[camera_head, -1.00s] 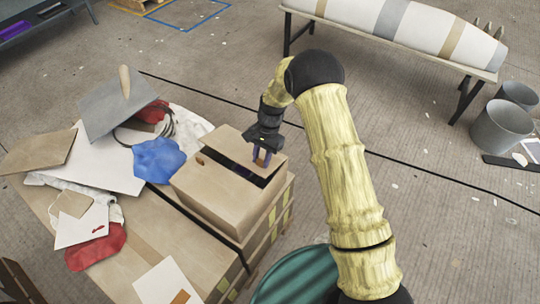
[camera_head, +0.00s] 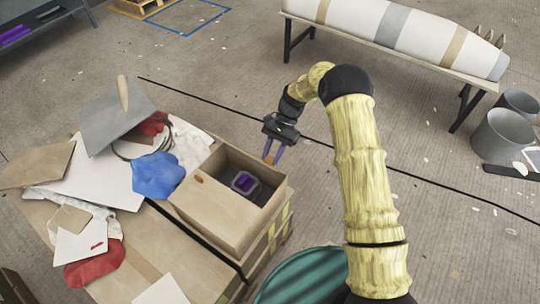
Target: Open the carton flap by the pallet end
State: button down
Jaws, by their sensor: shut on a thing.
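The brown carton (camera_head: 215,215) stands on the end of the loaded pallet, its top open. Inside it I see a purple-rimmed object (camera_head: 244,182) on a dark bottom. My gripper (camera_head: 272,153) is at the carton's far right edge, its purple fingers pointing down. It is shut on the carton flap there. The flap is turned back from the opening and is mostly hidden or edge-on, so its exact angle cannot be told.
Left of the carton lie a blue cloth (camera_head: 158,175), a grey board (camera_head: 115,122), red cloths and loose sheets. A green drum (camera_head: 305,277) stands in front, near my arm. The floor behind and right of the carton is mostly clear.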

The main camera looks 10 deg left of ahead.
jog(key=shift+w+d+f, duration=0.2)
jog(key=shift+w+d, duration=0.2)
jog(key=c, duration=1.4)
grip_release()
jog(key=o, duration=0.3)
jog(key=shift+w+a+f, duration=0.1)
jog(key=shift+w, duration=0.05)
jog(key=shift+a, duration=0.1)
jog(key=shift+w+r, duration=0.1)
jog(key=shift+r, duration=0.25)
jog(key=b+v, duration=0.1)
jog(key=v, duration=1.6)
